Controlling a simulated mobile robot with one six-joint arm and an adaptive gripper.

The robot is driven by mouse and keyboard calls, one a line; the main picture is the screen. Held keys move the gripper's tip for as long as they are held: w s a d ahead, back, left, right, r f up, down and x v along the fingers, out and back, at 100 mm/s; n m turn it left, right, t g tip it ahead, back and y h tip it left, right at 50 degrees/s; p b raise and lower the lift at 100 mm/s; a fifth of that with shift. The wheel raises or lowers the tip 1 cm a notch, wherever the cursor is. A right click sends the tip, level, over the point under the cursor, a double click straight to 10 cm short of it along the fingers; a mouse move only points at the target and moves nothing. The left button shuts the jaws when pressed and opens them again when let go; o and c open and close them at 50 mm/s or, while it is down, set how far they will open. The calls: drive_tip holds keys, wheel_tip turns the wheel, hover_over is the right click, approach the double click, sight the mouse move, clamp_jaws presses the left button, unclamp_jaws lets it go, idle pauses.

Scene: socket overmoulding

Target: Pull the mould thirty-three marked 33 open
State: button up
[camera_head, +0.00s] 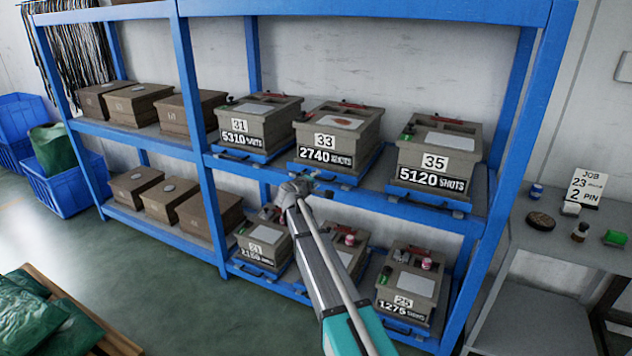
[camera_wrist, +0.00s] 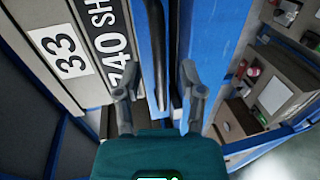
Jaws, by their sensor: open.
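Mould 33 (camera_head: 340,132) is a grey-brown box on a blue sliding tray (camera_head: 322,175) on the middle shelf, labelled 33 and 2740 shots. Its 33 label (camera_wrist: 63,52) shows sideways at the left of the wrist view. My gripper (camera_head: 297,187) is at the front edge of that tray. In the wrist view my gripper (camera_wrist: 160,88) is open, its two fingers apart. A dark handle bar (camera_wrist: 158,45) on the tray front lies in line with the gap between the fingers. I cannot tell whether the fingers touch it.
Mould 31 (camera_head: 257,122) and mould 35 (camera_head: 440,155) stand on either side on the same shelf. More moulds, including one marked 25 (camera_head: 408,285), sit on the shelf below. Blue rack posts (camera_head: 515,150) frame the shelves. A grey side table (camera_head: 560,250) stands at the right.

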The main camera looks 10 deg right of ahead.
drive_tip(key=shift+x, duration=0.95)
clamp_jaws()
